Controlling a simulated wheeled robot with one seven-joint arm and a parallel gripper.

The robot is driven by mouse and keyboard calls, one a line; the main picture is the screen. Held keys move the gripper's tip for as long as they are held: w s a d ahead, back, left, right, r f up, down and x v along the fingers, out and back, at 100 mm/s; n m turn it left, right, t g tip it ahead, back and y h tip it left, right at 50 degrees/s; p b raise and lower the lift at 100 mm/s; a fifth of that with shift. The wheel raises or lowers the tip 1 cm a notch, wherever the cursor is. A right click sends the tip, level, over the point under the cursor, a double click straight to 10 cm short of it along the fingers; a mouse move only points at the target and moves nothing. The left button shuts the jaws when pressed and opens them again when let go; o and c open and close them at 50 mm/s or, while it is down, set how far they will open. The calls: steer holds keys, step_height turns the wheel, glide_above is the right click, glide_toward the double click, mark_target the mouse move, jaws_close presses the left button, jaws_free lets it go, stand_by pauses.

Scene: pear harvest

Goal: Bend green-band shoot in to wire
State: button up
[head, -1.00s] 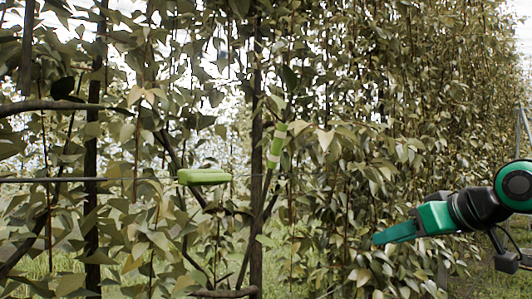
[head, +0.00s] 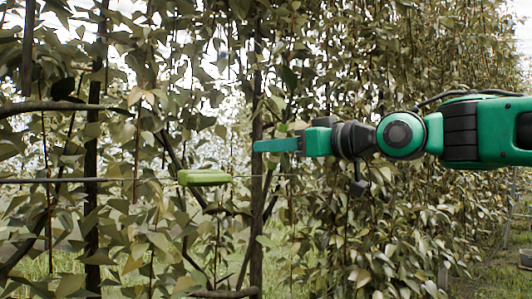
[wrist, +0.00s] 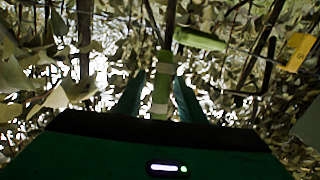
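The green-band shoot (wrist: 162,88), with green and pale bands, stands between the two fingers of my gripper (wrist: 160,80) in the wrist view. The fingers are apart, one on each side of it, and I see gaps beside the shoot. In the head view my gripper (head: 268,146) points left from the right side and hides most of the bands. The thin wire (head: 90,180) runs across the row, below my fingertips. A light green block (head: 204,178) sits on the wire to the lower left of my gripper; it also shows in the wrist view (wrist: 200,41).
A dark post (head: 256,225) stands behind my fingertips. Thick dark branches (head: 60,104) cross at the left, and dense leaves fill the row. A yellow tag (wrist: 298,50) and a dark hooked piece are at the right of the wrist view.

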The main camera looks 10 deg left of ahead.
steer(key=shift+x, duration=1.65)
